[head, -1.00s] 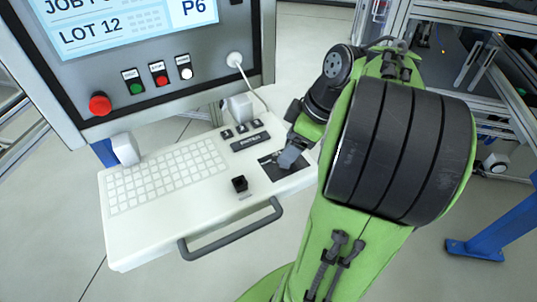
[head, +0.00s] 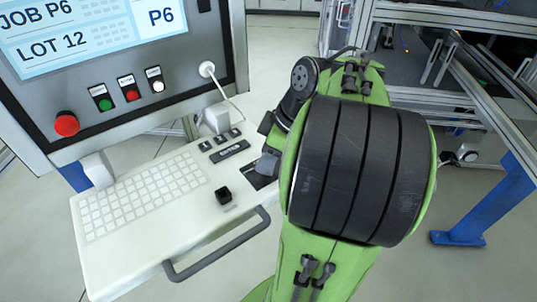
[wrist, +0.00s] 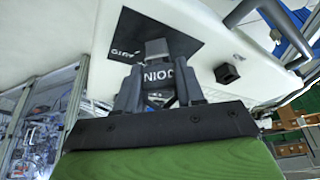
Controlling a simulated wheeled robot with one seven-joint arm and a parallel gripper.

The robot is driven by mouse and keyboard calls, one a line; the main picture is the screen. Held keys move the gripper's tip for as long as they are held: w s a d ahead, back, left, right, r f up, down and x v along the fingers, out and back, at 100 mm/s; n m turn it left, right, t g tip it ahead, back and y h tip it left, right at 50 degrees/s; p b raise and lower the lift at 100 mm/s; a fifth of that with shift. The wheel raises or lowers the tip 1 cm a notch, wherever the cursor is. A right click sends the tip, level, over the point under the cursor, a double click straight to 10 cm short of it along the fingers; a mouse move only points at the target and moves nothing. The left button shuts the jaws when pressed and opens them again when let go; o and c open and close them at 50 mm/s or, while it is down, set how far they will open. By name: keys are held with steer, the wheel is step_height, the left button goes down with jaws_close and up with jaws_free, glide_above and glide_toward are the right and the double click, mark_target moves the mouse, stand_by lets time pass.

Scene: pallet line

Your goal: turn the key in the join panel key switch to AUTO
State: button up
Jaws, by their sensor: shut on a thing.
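The join panel's dark plate (head: 259,182) is at the right end of the white console shelf, partly hidden by my arm. In the wrist view the plate (wrist: 190,46) lies under my gripper, with upside-down white lettering that seems to read JOIN between the fingers. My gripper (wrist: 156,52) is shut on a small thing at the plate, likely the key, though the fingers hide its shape. In the head view my gripper (head: 267,163) is over the plate, mostly behind the arm. The key's angle and the AUTO mark cannot be made out.
A black square knob (head: 223,195) stands on the shelf left of the plate. A grey handle bar (head: 215,250) runs along its front edge. The keyboard (head: 143,198), a red stop button (head: 66,124) and a screen (head: 70,35) are left. A blue post (head: 485,205) stands right.

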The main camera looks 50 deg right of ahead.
steer(key=m+h, duration=0.1)
steer(key=m, duration=0.1)
steer(key=m+h+b, duration=0.1)
steer(key=m, duration=0.1)
steer(key=shift+a+f+m+t, duration=0.1)
steer(key=shift+a+m+t, duration=0.05)
steer(key=shift+m+t, duration=0.2)
steer(key=m+h+b, duration=0.1)
steer(key=m, duration=0.3)
steer(key=shift+m+h+b, duration=0.4)
steer(key=shift+m+h, duration=0.2)
steer(key=shift+m, duration=0.35)
steer(key=m+g+h, duration=0.1)
steer(key=m, duration=0.3)
steer(key=shift+g, duration=0.35)
steer(key=m+g+h, duration=0.1)
steer(key=m, duration=0.2)
steer(key=shift+m, duration=0.3)
steer(key=o, duration=1.6)
steer(key=shift+r, duration=0.25)
